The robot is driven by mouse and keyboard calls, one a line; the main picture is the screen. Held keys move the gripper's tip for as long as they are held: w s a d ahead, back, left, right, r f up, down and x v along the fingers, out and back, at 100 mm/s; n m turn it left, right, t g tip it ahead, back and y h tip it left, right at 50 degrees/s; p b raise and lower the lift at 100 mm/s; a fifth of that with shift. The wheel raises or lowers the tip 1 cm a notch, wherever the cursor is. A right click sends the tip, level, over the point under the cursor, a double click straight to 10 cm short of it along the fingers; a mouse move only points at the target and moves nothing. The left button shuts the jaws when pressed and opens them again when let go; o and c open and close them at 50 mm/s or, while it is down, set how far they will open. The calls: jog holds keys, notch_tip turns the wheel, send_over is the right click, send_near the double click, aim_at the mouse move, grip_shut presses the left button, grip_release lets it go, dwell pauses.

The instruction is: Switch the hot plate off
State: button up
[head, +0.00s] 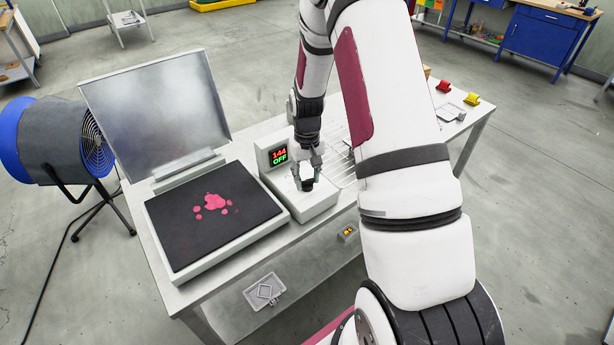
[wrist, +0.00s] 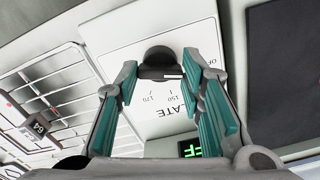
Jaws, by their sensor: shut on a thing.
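The hot plate (head: 180,246) is a black slab on a white base at the left of the bench, with pink splashes on top. Its white control box (head: 320,203) has a small display (head: 279,155) reading 144 in red and OFF in green. Green OFF letters also show in the wrist view (wrist: 189,149). My gripper (head: 307,182) points down over the box. In the wrist view its teal-padded fingers (wrist: 160,80) are shut on a dark round knob (wrist: 158,56) with a white mark.
A raised metal panel (head: 160,110) stands behind the hot plate. A wire rack (head: 340,150) lies right of the box, partly behind my arm. Red (head: 442,86) and yellow (head: 472,98) items sit at the bench's far right. A blue fan (head: 55,140) stands left.

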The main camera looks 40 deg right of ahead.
aim_at(307, 180)
jog(key=o, duration=1.2)
jog(key=shift+c, duration=0.2)
notch_tip(307, 180, up, 12)
